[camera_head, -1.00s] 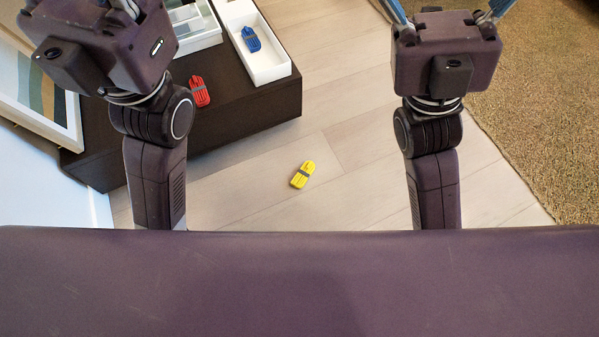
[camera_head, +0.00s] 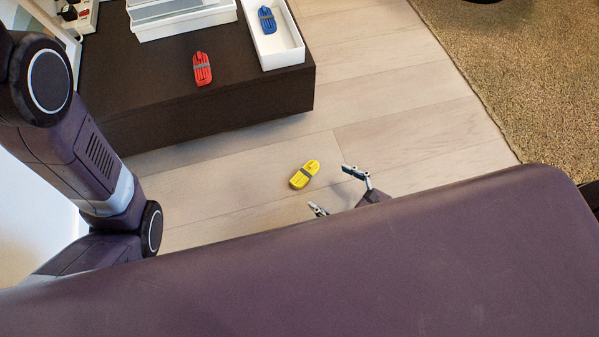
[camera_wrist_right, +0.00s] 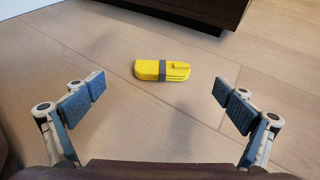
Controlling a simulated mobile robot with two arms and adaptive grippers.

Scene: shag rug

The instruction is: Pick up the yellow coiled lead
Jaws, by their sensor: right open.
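The yellow coiled lead (camera_head: 304,174) lies on the wooden floor in front of the dark low cabinet, with a grey band around its middle. It also shows in the right wrist view (camera_wrist_right: 162,71), ahead of the fingers and roughly centred between them. My right gripper (camera_head: 336,191) is open and empty, close to the lead on its near side and not touching it. Its two blue-padded fingers stand wide apart in the right wrist view (camera_wrist_right: 158,106). My left arm shows at the left of the head view, but its gripper is out of view.
The dark cabinet (camera_head: 215,115) carries a red coiled lead (camera_head: 202,69) and a white tray (camera_head: 291,57) with a blue coiled lead (camera_head: 267,20). A brown shag rug (camera_head: 520,70) lies at the right. The floor around the yellow lead is clear.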

